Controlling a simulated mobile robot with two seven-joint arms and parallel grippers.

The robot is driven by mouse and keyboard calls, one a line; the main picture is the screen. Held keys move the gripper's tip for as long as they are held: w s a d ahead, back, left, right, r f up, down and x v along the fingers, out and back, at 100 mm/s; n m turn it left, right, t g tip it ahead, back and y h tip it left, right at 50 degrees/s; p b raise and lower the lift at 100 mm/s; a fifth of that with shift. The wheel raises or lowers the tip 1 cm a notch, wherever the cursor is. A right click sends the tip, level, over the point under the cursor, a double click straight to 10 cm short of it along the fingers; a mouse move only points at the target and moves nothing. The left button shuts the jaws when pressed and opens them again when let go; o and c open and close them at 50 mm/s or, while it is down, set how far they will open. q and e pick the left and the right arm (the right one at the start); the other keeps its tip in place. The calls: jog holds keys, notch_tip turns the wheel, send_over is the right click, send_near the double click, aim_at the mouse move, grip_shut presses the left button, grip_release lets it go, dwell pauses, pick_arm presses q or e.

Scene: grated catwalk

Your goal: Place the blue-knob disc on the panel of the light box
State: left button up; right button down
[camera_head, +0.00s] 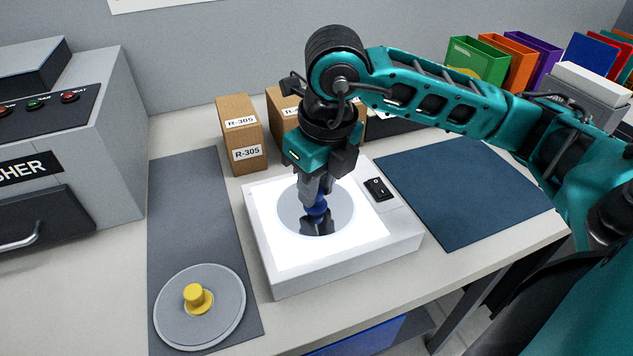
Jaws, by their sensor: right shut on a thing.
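The light box (347,256) stands on the table with its white panel (285,251) lit. The blue-knob disc (342,213) is grey and lies over the panel, looking flat on it; I cannot tell if a small gap is left underneath. My right gripper (316,208) points down over the disc and is shut on its blue knob (317,206). The fingers hide part of the knob. My left gripper is not in view.
A grey disc with a yellow knob (197,297) lies on a dark grey mat (190,200) at left. Cardboard boxes (240,135) stand behind the light box. A blue mat (460,190) lies clear at right. A grey machine (75,150) fills the left side.

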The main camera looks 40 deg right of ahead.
aim_at(325, 213)
jog(key=shift+f, duration=0.2)
jog(key=c, duration=0.9)
grip_release()
jog(key=shift+r, duration=0.1)
jog(key=shift+r, duration=0.45)
jog(key=r, duration=0.3)
jog(key=s+r+p, duration=0.1)
jog(key=r, duration=0.3)
jog(key=r+p, duration=0.1)
jog(key=r, duration=0.3)
jog(key=shift+s+d+r, duration=0.15)
jog(key=shift+s, duration=0.25)
